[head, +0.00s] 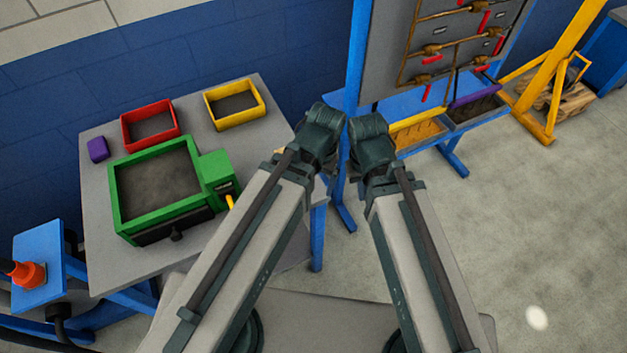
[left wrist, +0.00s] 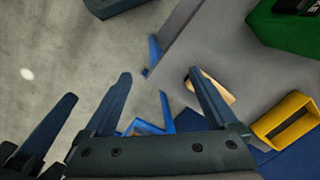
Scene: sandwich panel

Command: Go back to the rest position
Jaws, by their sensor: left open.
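Both my arms reach forward from the bottom of the head view. Their dark wrists come close together in the middle, beside the table's right edge. My left gripper (left wrist: 157,76) is open in the left wrist view, its two dark fingers spread with nothing between them. In the head view its fingers are hidden behind the wrist. My right gripper (head: 366,140) is beside it in the head view, its fingers not clear. Dark finger parts at the left edge of the left wrist view look like my right gripper's.
The grey table (head: 95,225) carries a green box (head: 124,222), a red bin (head: 128,138), a yellow bin (head: 218,123) and a purple block (head: 98,149). A tan piece (left wrist: 218,88) lies near the table edge. A panel stand (head: 378,60) stands beyond.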

